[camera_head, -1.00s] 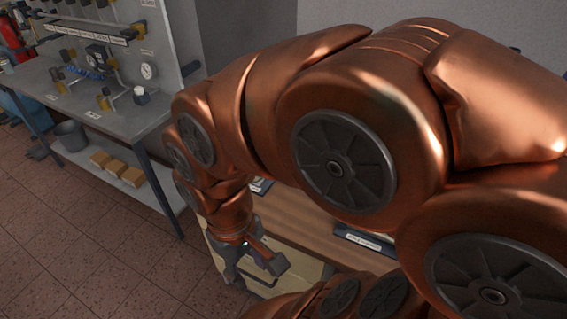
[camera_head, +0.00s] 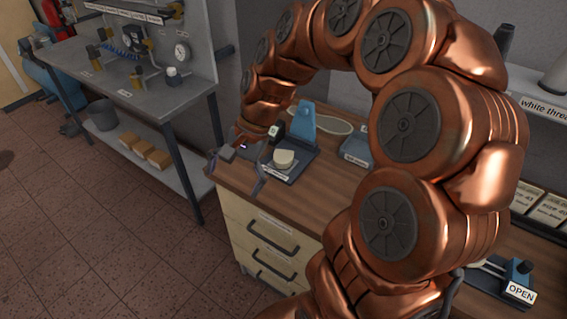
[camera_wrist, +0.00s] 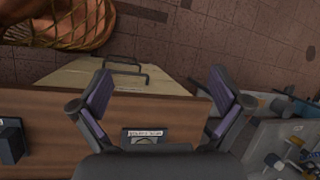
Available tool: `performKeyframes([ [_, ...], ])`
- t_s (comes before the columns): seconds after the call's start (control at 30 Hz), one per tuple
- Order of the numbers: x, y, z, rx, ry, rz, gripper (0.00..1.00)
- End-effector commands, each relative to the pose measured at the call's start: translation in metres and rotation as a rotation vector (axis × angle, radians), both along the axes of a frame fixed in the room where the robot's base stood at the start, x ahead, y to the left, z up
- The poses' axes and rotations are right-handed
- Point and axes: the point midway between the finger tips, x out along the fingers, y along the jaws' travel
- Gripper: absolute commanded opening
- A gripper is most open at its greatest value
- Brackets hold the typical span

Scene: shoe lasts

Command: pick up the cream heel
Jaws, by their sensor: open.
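The cream heel (camera_head: 284,158) is a small rounded block on a dark labelled tray (camera_head: 288,172) near the left end of the wooden bench. My gripper (camera_head: 241,168) is open and empty, its fingers spread just left of the heel and tray, apart from the heel. In the wrist view my gripper (camera_wrist: 160,76) shows two spread fingers. The bench edge and a small labelled tray (camera_wrist: 146,133) lie between and below them. A pale shape at that tray's lower edge is too cut off to name surely.
A blue upright piece (camera_head: 302,124) stands right behind the heel, with a pale sole (camera_head: 332,122) beyond. The drawer cabinet (camera_head: 262,232) is under the bench (camera_head: 237,182). A grey workbench (camera_head: 120,92) stands to the left, across open floor. My arm hides much of the bench.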

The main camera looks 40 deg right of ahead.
Motion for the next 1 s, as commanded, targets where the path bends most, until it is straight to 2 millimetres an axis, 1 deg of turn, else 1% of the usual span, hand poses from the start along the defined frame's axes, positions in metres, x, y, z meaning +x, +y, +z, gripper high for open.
performKeyframes([
  [0.03,0.013,-0.011,-0.009,0.031,0.011,-0.073,1.0],
  [0.1,0.031,-0.027,-0.015,0.073,0.026,-0.182,1.0],
  [0.17,0.045,-0.042,-0.021,0.109,0.038,-0.277,1.0],
  [0.27,0.066,-0.071,-0.034,0.171,0.068,-0.435,1.0],
  [0.4,0.09,-0.12,-0.054,0.259,0.109,-0.664,1.0],
  [0.47,0.098,-0.144,-0.064,0.296,0.127,-0.765,1.0],
  [0.5,0.102,-0.16,-0.072,0.321,0.14,-0.832,1.0],
  [0.57,0.107,-0.185,-0.083,0.358,0.158,-0.93,1.0],
  [0.6,0.108,-0.2,-0.09,0.38,0.17,-0.99,1.0],
  [0.67,0.11,-0.221,-0.101,0.413,0.189,-1.074,1.0],
  [0.7,0.11,-0.235,-0.107,0.432,0.197,-1.126,1.0],
  [0.8,0.109,-0.261,-0.119,0.467,0.215,-1.224,1.0],
  [0.9,0.107,-0.277,-0.128,0.491,0.231,-1.284,1.0],
  [1.0,0.107,-0.283,-0.133,0.502,0.239,-1.312,1.0],
])
